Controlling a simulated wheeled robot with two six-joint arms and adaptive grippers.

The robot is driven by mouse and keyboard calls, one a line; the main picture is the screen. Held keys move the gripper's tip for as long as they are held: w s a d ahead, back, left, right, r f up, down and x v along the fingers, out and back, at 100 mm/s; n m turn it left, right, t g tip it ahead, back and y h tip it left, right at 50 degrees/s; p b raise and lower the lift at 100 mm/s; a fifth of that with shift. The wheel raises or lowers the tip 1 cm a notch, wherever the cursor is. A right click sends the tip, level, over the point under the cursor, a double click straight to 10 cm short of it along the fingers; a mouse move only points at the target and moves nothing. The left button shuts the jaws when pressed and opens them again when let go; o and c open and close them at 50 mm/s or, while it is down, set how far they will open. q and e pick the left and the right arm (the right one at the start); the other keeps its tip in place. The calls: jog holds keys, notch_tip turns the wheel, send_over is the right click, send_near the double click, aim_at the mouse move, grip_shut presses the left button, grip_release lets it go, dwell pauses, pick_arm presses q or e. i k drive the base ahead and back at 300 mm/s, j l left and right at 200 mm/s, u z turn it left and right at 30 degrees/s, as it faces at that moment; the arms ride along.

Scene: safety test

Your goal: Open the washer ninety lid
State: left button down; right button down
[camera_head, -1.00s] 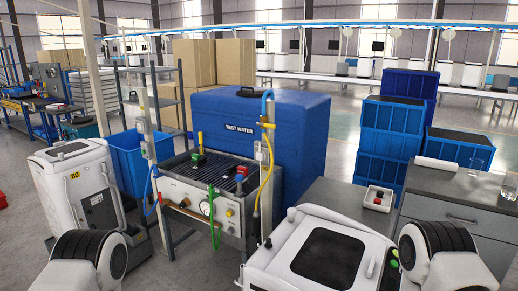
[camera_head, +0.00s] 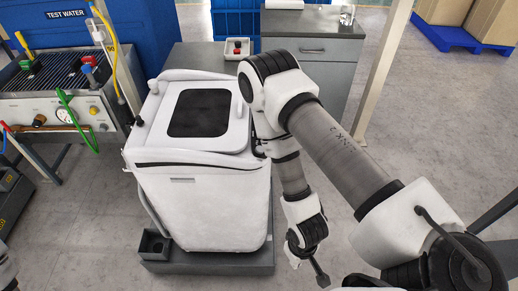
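A white top-loading washer (camera_head: 200,205) stands at centre left on a dark base. Its lid (camera_head: 225,135), with a dark window (camera_head: 199,113), lies shut on top. A small white handle (camera_head: 240,108) shows at the lid's right side. I see no number on this washer, so I cannot tell whether it is ninety. My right arm comes in from the right, and its elbow is beside the washer's right rear edge. My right gripper (camera_head: 308,264) points down, low at the right of the washer and apart from the lid. Its finger opening is unclear. My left gripper is not visible.
A test bench (camera_head: 55,95) with hoses and a gauge stands at the left, by a blue water tank (camera_head: 85,30).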

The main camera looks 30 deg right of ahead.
aim_at(208, 115)
jog(key=k+l+z, duration=0.2)
jog(key=z, duration=0.3)
jog(key=k+l+z, duration=0.15)
jog(key=l+z, duration=0.3)
jog(key=j, duration=0.1)
